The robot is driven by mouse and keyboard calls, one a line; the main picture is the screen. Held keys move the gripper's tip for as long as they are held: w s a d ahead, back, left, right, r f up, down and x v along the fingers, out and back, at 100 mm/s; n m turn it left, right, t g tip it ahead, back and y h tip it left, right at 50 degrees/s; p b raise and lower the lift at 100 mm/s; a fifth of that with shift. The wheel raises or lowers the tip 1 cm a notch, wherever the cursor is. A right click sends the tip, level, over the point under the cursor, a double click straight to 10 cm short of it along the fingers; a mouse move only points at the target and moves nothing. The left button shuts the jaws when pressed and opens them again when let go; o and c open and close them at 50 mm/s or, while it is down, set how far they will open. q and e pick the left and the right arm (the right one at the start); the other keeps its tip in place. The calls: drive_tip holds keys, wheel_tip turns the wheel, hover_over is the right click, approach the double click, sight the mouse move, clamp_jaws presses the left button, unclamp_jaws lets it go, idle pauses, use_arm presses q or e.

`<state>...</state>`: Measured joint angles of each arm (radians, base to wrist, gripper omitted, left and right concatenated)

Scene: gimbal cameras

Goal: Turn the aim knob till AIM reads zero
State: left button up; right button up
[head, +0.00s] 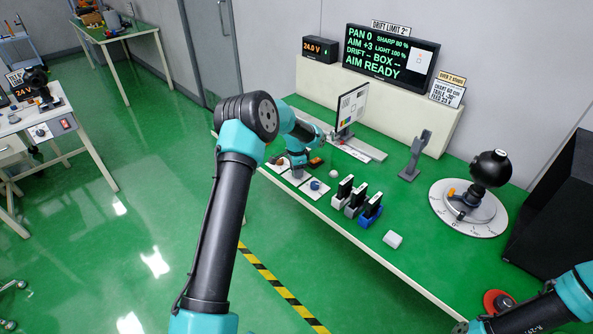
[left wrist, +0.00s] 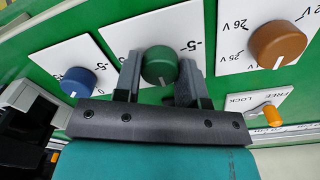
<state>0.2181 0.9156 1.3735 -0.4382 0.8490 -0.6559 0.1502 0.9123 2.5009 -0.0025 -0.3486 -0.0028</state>
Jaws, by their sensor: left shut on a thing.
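In the left wrist view, a green knob (left wrist: 160,66) with a white pointer line sits on a white plate marked -5. My left gripper (left wrist: 158,72) is shut on it, one finger on each side. A blue knob (left wrist: 78,82) is to its left and a brown knob (left wrist: 280,45) to its right. I cannot read which knob is labelled aim. In the head view, my left gripper (head: 298,173) is at the panel's front edge and hides the green knob. The screen (head: 390,56) reads PAN 0, AIM +3 and AIM READY. My right gripper is out of frame.
Several small camera-like blocks (head: 357,200) and a white piece (head: 393,239) stand on the green bench. A black ball-shaped device (head: 491,167) stands on a round dial (head: 440,205) at right.

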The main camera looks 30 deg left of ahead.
use_arm(q)
drive_tip(key=shift+c, duration=0.9)
drive_tip(key=shift+n, duration=0.5)
drive_tip(key=n, duration=1)
drive_tip(key=shift+a+n, duration=0.1)
drive_tip(key=shift+n, duration=0.3)
drive_tip(key=o, duration=0.9)
drive_tip(key=shift+r, duration=0.1)
